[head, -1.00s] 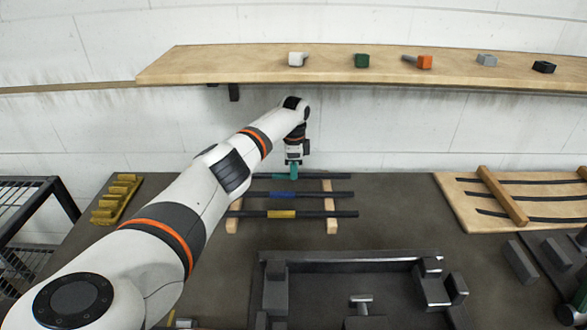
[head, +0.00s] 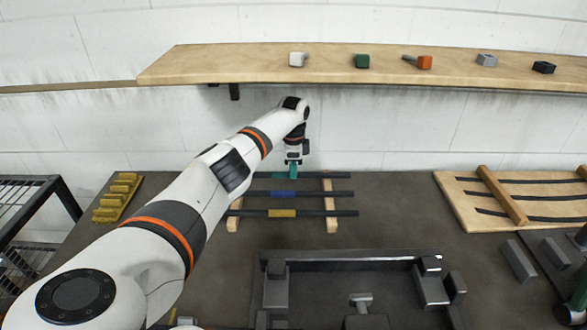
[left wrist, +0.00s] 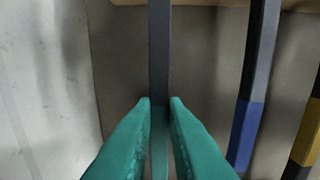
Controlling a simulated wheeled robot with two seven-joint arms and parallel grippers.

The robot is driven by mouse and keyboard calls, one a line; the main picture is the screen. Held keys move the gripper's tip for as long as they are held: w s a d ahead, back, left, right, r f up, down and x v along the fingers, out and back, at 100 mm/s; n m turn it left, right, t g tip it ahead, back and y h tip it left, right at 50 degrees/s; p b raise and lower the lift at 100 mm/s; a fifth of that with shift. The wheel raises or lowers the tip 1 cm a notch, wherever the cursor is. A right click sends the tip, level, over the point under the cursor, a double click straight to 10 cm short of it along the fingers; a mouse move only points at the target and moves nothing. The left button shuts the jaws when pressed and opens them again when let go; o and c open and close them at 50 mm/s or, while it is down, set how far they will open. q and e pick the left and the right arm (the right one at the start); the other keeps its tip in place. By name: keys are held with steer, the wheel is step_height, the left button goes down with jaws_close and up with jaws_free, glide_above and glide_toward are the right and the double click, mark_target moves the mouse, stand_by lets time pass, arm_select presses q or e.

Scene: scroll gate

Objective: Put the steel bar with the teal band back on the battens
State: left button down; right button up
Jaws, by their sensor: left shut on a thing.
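The steel bar with the teal band (head: 335,175) is the farthest of three dark bars, near the wall. It lies crosswise over the far ends of the two wooden battens (head: 331,224); I cannot tell if it touches them. My left gripper (head: 293,174) points down with its teal fingers shut on this bar. In the left wrist view the bar (left wrist: 159,55) runs between the fingertips (left wrist: 160,102), with its teal band between the fingers. The blue-banded bar (head: 315,194) and the yellow-banded bar (head: 325,213) lie nearer on the battens. My right gripper is out of view.
A wooden shelf (head: 250,68) with several small blocks runs along the wall above. A dark metal frame (head: 350,265) stands in front of the battens. A yellow stepped block (head: 118,197) is at left, a wooden board (head: 460,190) at right. Table between battens and board is clear.

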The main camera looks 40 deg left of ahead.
arm_select(q)
steer(key=shift+f, duration=0.2)
stand_by(0.5)
steer(key=c, duration=1.4)
jaws_free()
steer(key=shift+o, duration=0.2)
step_height(320, 180, up, 8)
steer(key=shift+f+b, duration=0.2)
steer(key=shift+b, duration=0.3)
steer(key=shift+f, duration=0.1)
